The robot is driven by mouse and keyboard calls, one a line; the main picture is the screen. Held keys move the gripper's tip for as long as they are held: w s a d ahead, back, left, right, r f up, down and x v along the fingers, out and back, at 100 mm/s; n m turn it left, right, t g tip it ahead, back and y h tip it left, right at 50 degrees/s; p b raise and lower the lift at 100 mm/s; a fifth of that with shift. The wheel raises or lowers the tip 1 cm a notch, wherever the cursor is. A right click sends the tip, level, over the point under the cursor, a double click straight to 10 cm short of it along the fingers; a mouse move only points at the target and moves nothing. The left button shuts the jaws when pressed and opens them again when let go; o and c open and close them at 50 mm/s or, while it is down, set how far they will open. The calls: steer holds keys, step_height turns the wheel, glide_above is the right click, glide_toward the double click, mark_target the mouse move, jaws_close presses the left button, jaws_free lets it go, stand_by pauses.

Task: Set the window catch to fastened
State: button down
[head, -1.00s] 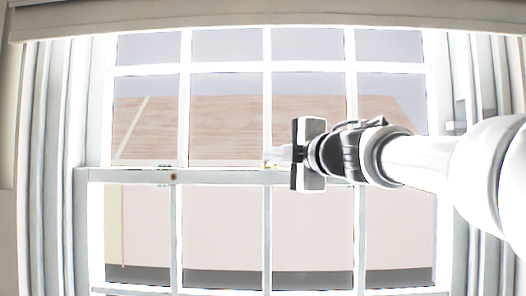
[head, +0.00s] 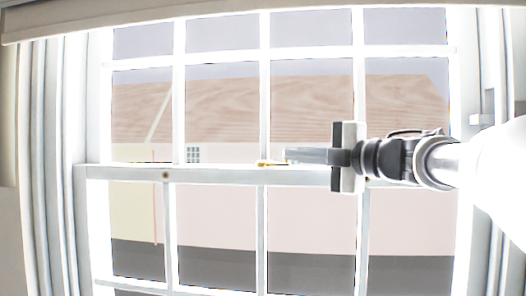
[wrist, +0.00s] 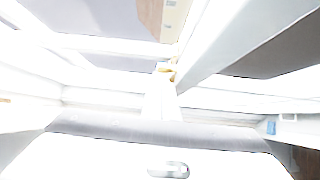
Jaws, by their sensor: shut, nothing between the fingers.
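The window catch (head: 270,163) is a small brass-coloured fitting on the middle rail of the sash window, near the centre upright. It is too small and overexposed to tell how its lever is set. My gripper (head: 287,155) comes in from the right, its narrow fingers shut and empty, pointing left. The tips are close to the catch's right end; I cannot tell whether they touch. In the wrist view the brass catch (wrist: 166,70) shows just beyond the pale fingers (wrist: 162,98), which hide part of it.
The window's white meeting rail (head: 220,174) runs across the view, with a small brown knob (head: 166,175) at left. Upright bars divide the panes. My arm fills the right side.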

mark_target(302, 169)
steer(key=shift+w+d+r, duration=0.1)
steer(key=shift+w+d, duration=0.35)
steer(key=shift+w, duration=0.2)
steer(key=shift+w+d+r, duration=0.1)
steer(key=shift+w+d, duration=0.3)
steer(key=shift+w, duration=0.2)
steer(key=shift+w, duration=0.15)
steer(key=shift+a, duration=0.1)
